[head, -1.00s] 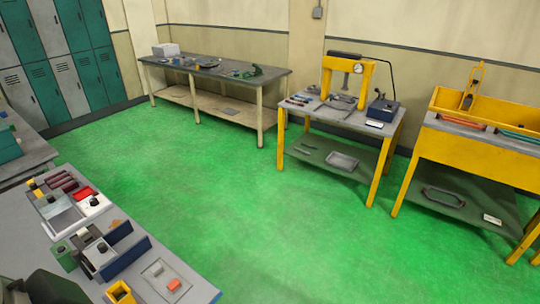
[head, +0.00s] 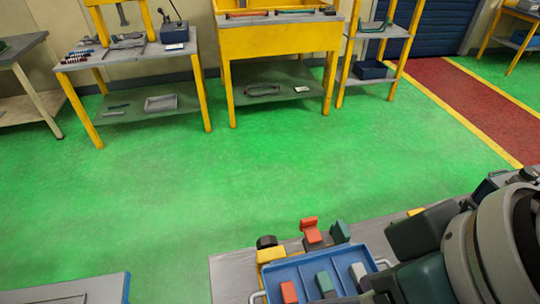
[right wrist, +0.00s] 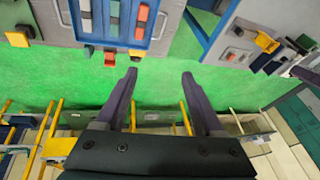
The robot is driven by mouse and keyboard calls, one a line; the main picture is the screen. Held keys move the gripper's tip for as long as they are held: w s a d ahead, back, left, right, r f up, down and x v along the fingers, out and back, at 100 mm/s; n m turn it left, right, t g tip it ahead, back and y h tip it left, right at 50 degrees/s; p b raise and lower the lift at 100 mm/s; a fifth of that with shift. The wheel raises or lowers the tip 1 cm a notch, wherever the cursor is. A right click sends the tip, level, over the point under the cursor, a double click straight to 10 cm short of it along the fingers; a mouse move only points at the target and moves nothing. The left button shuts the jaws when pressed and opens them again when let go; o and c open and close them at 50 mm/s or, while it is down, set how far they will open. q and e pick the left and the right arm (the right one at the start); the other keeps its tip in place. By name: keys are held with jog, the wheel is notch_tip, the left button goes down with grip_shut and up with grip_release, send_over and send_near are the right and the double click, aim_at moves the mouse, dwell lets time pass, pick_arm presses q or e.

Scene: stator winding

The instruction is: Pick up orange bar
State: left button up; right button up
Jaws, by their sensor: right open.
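An orange bar (head: 289,292) lies in a blue tray (head: 292,268) at the bottom of the head view. A green bar (head: 326,283) and a grey bar (head: 359,272) lie beside it. In the right wrist view the orange bar (right wrist: 141,20) lies in the tray at the top, beside the green bar (right wrist: 114,18). My right gripper (right wrist: 159,74) is open and empty, with green floor between its fingers and apart from the bar. My left gripper is not in view.
Red-orange (head: 309,226), green (head: 340,232) and yellow (head: 270,255) pieces stand along the tray's far side. My right arm covers the bench's right part. Green floor (head: 220,160) is open beyond, up to a yellow-legged table (head: 130,100) and yellow stand (head: 280,55).

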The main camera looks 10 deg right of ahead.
jog(key=w+a+f+g+b, duration=0.1)
jog(key=w+a+f+b, duration=0.15)
jog(key=f+b, duration=0.2)
jog(key=w+a+f+g+b, duration=0.1)
jog(key=a+f+b, duration=0.25)
jog(key=f, duration=0.25)
jog(key=m+g+h+b, duration=0.1)
jog(key=m+h+b, duration=0.15)
jog(key=b, duration=0.95)
send_over(297, 303)
jog(key=s+a, duration=0.1)
jog(key=s, duration=0.1)
notch_tip(297, 303, down, 14)
jog(key=shift+w+f, duration=0.1)
jog(key=shift+n, duration=0.25)
jog(key=f, duration=0.3)
jog(key=w+f, duration=0.1)
jog(key=f, duration=0.1)
jog(key=shift+f, duration=0.3)
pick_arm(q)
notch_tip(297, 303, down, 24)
pick_arm(e)
jog(key=shift+c, duration=0.2)
jog(key=c, duration=0.8)
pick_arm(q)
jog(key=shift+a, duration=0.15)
pick_arm(e)
grip_shut()
